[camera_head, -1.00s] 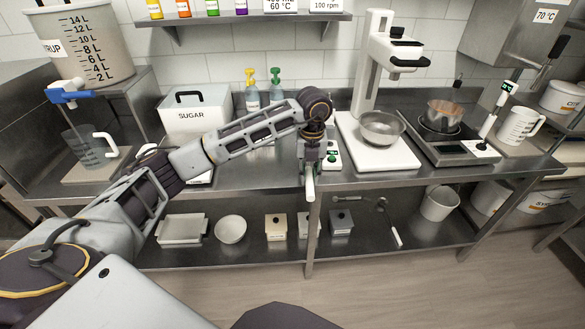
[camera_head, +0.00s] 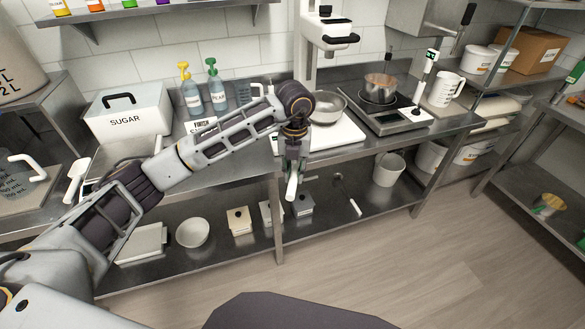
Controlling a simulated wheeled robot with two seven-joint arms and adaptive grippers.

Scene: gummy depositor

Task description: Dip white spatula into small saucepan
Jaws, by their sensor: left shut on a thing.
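My left gripper (camera_head: 293,170) is shut on a white stick-shaped thing, which looks like the white spatula (camera_head: 292,188). The spatula points down and towards me, in front of the counter's front edge. Its far part is hidden by the gripper. The small saucepan (camera_head: 380,84), with a copper-coloured side and a dark base, stands on a hot plate (camera_head: 402,116) at the back right of the counter. The gripper and spatula are apart from it, to its left and nearer to me. My right gripper is not in view.
A metal bowl (camera_head: 328,105) on a white stand mixer (camera_head: 345,135) sits between gripper and saucepan. A white-handled probe (camera_head: 424,75) and a white jug (camera_head: 445,88) stand right of the saucepan. A sugar box (camera_head: 128,118) and pump bottles are left. The floor on the right is clear.

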